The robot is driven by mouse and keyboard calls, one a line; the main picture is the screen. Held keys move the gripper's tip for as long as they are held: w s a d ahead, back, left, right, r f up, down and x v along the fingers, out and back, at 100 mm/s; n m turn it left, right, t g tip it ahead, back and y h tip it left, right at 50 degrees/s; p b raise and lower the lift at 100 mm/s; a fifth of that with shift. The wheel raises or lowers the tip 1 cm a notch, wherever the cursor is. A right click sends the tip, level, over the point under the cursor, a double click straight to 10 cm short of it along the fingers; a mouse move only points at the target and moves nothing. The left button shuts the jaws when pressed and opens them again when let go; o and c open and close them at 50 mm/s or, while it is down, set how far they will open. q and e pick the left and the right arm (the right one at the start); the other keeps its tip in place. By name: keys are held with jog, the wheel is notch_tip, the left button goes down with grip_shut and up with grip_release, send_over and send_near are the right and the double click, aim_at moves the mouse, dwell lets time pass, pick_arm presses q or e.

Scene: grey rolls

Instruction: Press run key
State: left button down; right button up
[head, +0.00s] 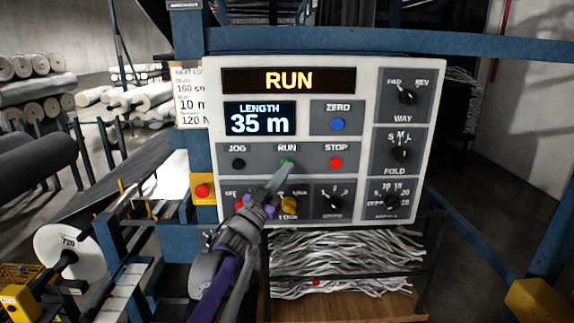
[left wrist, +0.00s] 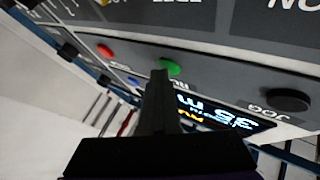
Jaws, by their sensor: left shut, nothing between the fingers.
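The control panel (head: 305,215) faces me in the head view, with its top display (head: 289,80) reading RUN and the length display (head: 259,118) reading 35 m. The green run key (head: 287,161) sits between the black jog key (head: 238,163) and the red stop key (head: 335,163). My left gripper (head: 284,169) is shut and empty, its tip at the lower edge of the run key. In the left wrist view the green run key (left wrist: 170,67) shows just past my fingertips (left wrist: 158,75). I cannot tell whether they touch it. My right gripper is not in view.
The blue zero key (head: 337,124) and several rotary knobs, such as the fold knob (head: 401,153), surround the run key. A red button on a yellow box (head: 203,190) is at the panel's left. Grey strips (head: 345,262) lie beneath the panel.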

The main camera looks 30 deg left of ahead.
pick_arm(q)
jog(key=shift+s+d, duration=0.1)
jog(key=shift+s, duration=0.05)
jog(key=shift+s+d, duration=0.35)
jog(key=shift+s, duration=0.2)
jog(key=s+d, duration=0.1)
jog(key=s, duration=0.2)
jog(key=s+d, duration=0.1)
jog(key=shift+s+d+p, duration=0.15)
jog(key=shift+d+p, duration=0.15)
jog(key=shift+p, duration=0.05)
dwell(0.7)
